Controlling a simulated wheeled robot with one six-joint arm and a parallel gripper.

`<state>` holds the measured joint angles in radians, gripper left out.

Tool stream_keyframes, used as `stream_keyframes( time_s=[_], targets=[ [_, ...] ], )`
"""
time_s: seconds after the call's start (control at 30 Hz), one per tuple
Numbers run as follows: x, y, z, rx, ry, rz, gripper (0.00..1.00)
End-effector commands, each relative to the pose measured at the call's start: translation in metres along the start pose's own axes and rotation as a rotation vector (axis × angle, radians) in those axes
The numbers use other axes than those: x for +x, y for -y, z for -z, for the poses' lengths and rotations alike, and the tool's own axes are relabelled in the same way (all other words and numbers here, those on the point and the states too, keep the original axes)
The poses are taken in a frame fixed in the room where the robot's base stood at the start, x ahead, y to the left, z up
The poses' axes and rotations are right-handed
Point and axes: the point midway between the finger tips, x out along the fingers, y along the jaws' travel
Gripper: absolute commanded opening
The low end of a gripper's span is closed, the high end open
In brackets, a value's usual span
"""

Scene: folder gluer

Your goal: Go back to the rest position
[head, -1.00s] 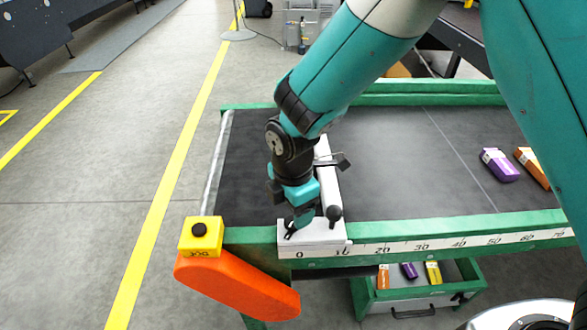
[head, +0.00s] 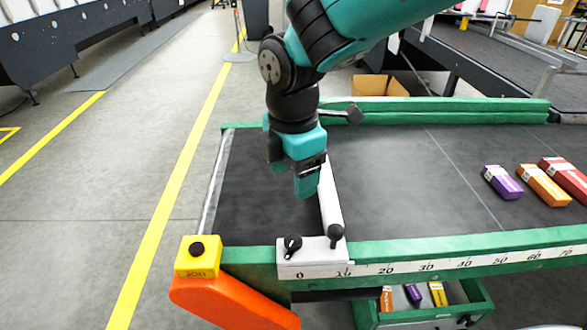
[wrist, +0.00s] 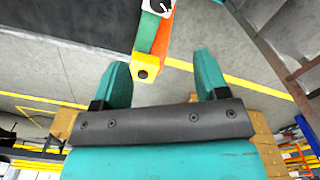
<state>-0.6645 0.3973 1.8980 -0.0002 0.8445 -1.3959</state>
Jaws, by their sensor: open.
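My gripper (head: 308,190) hangs above the dark belt, behind the white block with black knobs, and points down in the head view. In the wrist view my gripper (wrist: 163,80) shows two teal fingers spread apart with nothing between them. The floor and the belt's corner lie beyond them.
The dark belt table (head: 390,165) has green rails and a ruler scale along its front. The white block (head: 312,257) carries two black knobs. A yellow button box (head: 198,257) sits above an orange guard (head: 230,303). Purple (head: 502,182), orange (head: 543,185) and red (head: 565,176) cartons lie at right.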

Motion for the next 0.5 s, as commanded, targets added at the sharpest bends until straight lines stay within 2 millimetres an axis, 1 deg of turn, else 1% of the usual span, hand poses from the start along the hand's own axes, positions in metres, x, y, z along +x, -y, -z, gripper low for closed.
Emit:
stream_keyframes(
  time_s=[0.17, 0.27, 0.37, 0.47, 0.5],
  targets=[
    [-0.001, 0.001, -0.001, 0.007, -0.002, -0.001, 0.67],
    [-0.009, 0.011, -0.008, 0.089, -0.021, -0.008, 0.67],
    [-0.027, 0.038, -0.021, 0.292, -0.071, -0.018, 0.67],
    [-0.045, 0.078, -0.033, 0.573, -0.147, -0.020, 0.67],
    [-0.051, 0.096, -0.036, 0.692, -0.179, -0.013, 0.67]
  ],
)
